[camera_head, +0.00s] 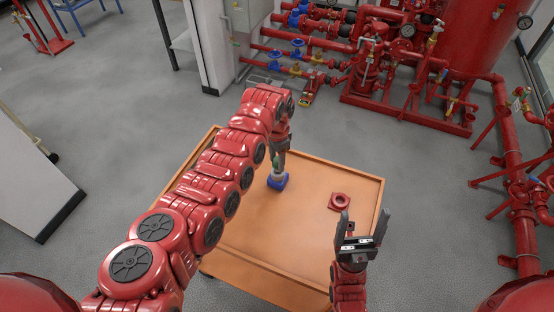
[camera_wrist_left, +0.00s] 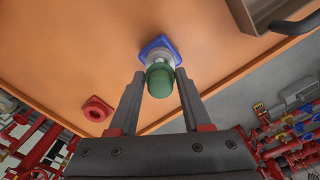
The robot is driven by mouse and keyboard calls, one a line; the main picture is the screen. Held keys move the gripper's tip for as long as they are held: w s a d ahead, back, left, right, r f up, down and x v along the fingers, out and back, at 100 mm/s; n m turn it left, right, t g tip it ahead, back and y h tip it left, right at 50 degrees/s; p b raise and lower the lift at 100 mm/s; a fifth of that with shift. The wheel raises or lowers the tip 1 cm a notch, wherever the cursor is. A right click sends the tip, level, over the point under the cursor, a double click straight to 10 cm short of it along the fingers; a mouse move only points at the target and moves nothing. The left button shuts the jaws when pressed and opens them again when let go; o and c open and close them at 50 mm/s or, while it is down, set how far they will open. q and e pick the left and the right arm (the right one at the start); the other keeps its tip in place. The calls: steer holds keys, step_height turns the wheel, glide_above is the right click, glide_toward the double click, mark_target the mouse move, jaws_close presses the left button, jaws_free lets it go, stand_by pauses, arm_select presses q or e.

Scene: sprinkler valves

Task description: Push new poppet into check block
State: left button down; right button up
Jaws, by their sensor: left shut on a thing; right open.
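A green-topped poppet (camera_wrist_left: 160,80) with a pale grey lower part is between the fingers of my left gripper (camera_wrist_left: 160,86), which is shut on it. The blue block (camera_wrist_left: 150,48) sits right at the poppet's pale end; it also shows on the cart in the head view (camera_head: 278,182). The poppet is in line with the block, but I cannot tell how deep it sits. In the head view my left gripper (camera_head: 278,153) points down above the block, partly hiding the poppet. My right gripper (camera_head: 362,226) is open and empty over the cart's right front part.
A red ring-like part (camera_head: 339,201) lies on the orange cart top (camera_head: 240,235), right of the blue block. The cart has a raised rim. Red pipes and valves (camera_head: 400,80) stand beyond it on the grey floor. The cart top between is clear.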

arm_select(q)
steer(key=shift+f+b, duration=1.15)
steer(key=shift+f, duration=0.55)
steer(key=shift+c, duration=1.4)
jaws_free()
steer(key=shift+s+f, duration=0.1)
steer(key=shift+f, duration=0.05)
steer(key=shift+s, duration=0.1)
